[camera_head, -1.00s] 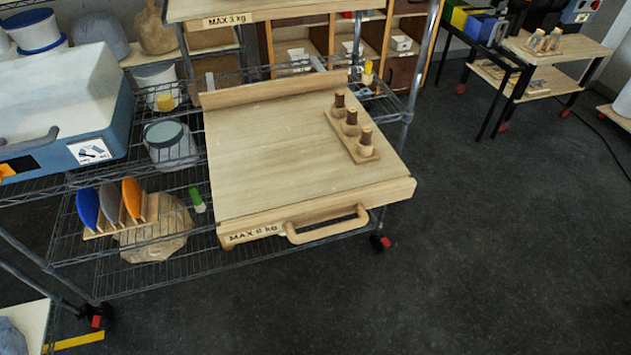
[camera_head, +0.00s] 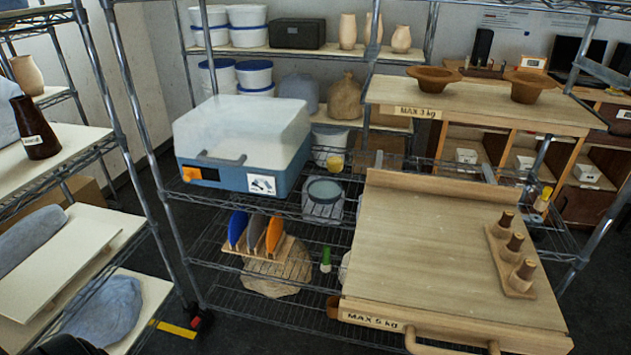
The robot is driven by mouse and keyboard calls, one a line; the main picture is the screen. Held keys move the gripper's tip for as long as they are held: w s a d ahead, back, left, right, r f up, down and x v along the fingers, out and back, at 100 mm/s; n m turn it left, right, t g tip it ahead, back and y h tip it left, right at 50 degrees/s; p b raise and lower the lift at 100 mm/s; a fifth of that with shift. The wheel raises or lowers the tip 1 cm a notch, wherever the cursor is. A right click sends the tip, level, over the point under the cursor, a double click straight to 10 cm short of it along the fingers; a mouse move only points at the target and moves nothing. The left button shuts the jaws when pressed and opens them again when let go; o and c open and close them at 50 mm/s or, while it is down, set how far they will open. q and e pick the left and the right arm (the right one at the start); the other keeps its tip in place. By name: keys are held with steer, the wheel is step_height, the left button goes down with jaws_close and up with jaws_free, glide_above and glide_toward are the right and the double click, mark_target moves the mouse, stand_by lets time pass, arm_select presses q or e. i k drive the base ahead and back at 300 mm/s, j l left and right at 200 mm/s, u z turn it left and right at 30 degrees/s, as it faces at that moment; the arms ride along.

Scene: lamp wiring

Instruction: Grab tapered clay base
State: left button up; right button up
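A dark brown tapered clay piece (camera_head: 36,128) with a small white label stands upright on a pale shelf at the left edge of the head view. It is narrow at the top and wider at the bottom. A pale clay vase (camera_head: 27,75) stands behind it on a higher shelf. Neither of my grippers can be made out. A dark shape cuts into the bottom left corner, too cropped to tell what it is.
A wire rack post (camera_head: 122,110) rises just right of the tapered piece. Below are pale boards (camera_head: 55,270) with grey wrapped lumps. A blue-and-white machine (camera_head: 243,140) stands mid-left. A pulled-out wooden board (camera_head: 440,250) with a handle juts forward at right.

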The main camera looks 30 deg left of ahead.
mark_target(39, 141)
steer(key=u, duration=2.45)
